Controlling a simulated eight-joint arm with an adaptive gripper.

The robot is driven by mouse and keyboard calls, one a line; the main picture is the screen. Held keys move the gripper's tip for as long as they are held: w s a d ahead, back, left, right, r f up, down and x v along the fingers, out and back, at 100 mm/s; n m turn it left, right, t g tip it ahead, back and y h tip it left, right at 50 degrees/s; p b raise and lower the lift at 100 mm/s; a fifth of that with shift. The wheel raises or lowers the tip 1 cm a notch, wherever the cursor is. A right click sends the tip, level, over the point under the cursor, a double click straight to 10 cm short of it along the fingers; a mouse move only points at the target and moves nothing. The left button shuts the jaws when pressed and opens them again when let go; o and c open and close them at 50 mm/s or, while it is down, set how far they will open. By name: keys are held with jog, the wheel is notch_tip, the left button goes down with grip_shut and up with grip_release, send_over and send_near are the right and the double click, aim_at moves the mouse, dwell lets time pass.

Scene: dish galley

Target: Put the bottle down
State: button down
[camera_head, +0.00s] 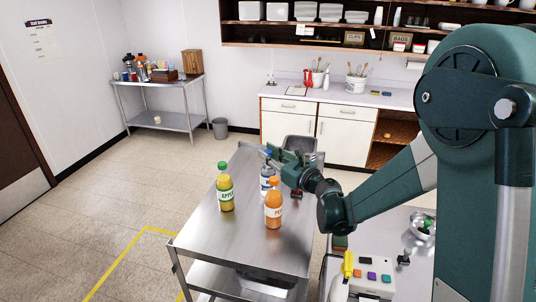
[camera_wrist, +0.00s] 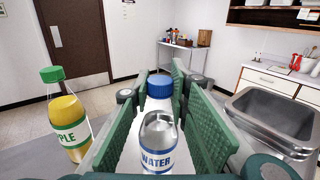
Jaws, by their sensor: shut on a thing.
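The water bottle (camera_head: 267,184), clear with a blue cap and a white WATER label, is upright at the steel table (camera_head: 226,238) in the head view. My gripper (camera_head: 276,160) is shut on its upper part. In the wrist view the water bottle (camera_wrist: 158,160) sits between my green finger pads. Whether its base touches the table cannot be told. The apple bottle (camera_head: 226,188), yellow-green with a green cap, stands to its left; it also shows in the wrist view (camera_wrist: 70,125). The orange peach bottle (camera_head: 273,206) stands in front of it.
A steel sink basin (camera_head: 299,144) is at the table's far end, right of my gripper in the wrist view (camera_wrist: 272,122). The table's near left part is bare. A side counter at right holds a device with coloured buttons (camera_head: 368,278) and a bowl (camera_head: 421,226).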

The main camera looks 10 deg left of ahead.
jog(key=shift+f, duration=0.1)
jog(key=c, duration=2.2)
grip_release()
jog(key=shift+o, duration=0.2)
jog(key=shift+s+d, duration=0.1)
jog(key=b+v, duration=0.1)
jog(key=v, duration=1)
jog(key=shift+s+d, duration=0.2)
jog(key=shift+d, duration=0.15)
